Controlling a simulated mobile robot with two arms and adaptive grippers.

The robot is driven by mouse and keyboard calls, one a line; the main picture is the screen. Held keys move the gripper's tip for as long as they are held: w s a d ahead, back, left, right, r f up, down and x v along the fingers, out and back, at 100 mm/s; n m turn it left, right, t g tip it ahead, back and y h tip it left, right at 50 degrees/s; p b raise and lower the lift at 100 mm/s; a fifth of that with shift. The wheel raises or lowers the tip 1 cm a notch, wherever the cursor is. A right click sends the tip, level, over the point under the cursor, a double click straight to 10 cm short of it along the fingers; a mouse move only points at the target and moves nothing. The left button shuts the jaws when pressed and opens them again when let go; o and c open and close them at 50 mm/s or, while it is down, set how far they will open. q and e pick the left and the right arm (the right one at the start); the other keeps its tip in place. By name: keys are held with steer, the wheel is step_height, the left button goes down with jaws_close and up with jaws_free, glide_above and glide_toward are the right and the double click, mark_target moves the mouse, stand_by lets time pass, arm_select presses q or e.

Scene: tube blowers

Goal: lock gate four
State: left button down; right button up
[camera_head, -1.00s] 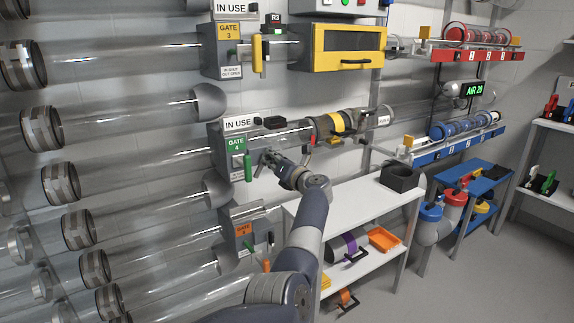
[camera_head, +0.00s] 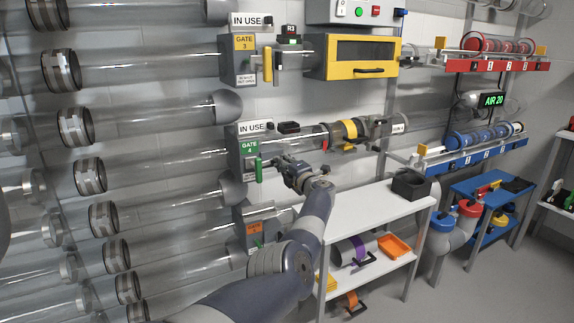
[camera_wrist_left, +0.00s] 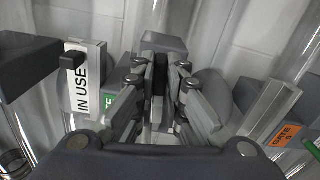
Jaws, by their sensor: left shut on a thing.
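Gate four is a grey box with a green label (camera_head: 249,147) on the wall tube in the head view. A green upright handle (camera_head: 259,170) hangs at its right side. My left gripper (camera_head: 273,162) is just right of this handle. In the left wrist view, the left gripper (camera_wrist_left: 158,78) is shut on a narrow dark upright part (camera_wrist_left: 158,72). What this part belongs to is unclear, as the fingers hide most of it. An "IN USE" sign (camera_head: 255,127) stands on top of gate four; it also shows in the left wrist view (camera_wrist_left: 84,85). My right gripper is out of view.
A black block (camera_head: 288,127) sits right of the sign. Gate three (camera_head: 244,58) is above, and an orange-labelled gate (camera_head: 254,229) is below. A tube fitting with a yellow band (camera_head: 350,130) lies to the right. A white bench (camera_head: 355,205) stands below it.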

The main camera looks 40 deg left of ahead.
arm_select(q)
steer(key=shift+m, duration=0.9)
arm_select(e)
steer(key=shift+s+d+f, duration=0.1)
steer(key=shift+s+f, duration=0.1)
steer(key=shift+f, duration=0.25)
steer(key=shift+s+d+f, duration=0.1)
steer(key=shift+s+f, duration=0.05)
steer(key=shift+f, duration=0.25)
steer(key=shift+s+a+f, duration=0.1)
arm_select(q)
steer(key=c, duration=1.7)
jaws_free()
steer(key=shift+o, duration=0.2)
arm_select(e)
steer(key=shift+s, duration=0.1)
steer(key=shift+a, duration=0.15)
arm_select(q)
steer(key=shift+d+f, duration=0.1)
